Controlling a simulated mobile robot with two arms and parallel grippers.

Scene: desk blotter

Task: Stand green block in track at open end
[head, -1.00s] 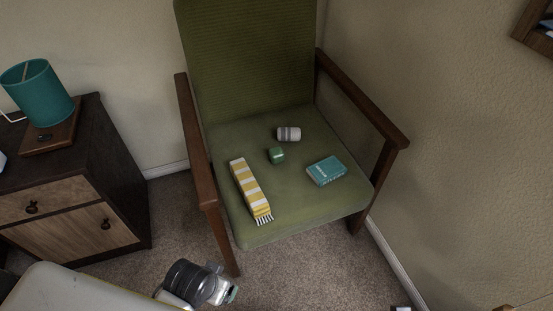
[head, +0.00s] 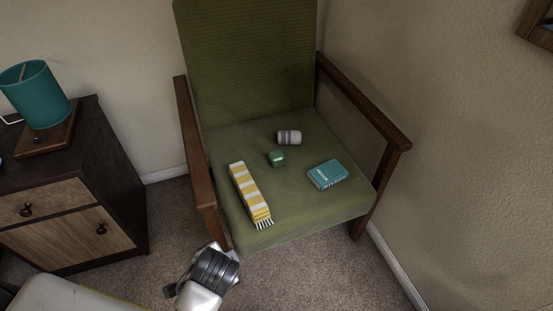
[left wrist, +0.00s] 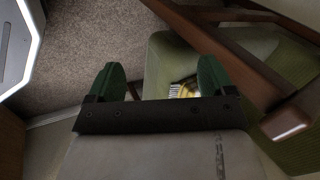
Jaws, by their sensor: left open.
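A small green block (head: 277,158) sits on the middle of the green chair seat (head: 310,215). No track shows in either view. My left gripper (head: 222,248) is low at the front left of the chair, beside its left front leg, apart from the block. In the left wrist view its two green fingertips (left wrist: 158,80) are spread with nothing held between them. The block does not show in that view. My right gripper is not in view.
A yellow-striped fringed cloth (head: 250,193), a teal book (head: 327,174) and a grey-white cylinder (head: 289,138) lie around the block. Wooden armrests (head: 197,150) flank the seat. A dark cabinet (head: 70,205) with a teal lamp (head: 36,95) stands left. The seat's front right is bare.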

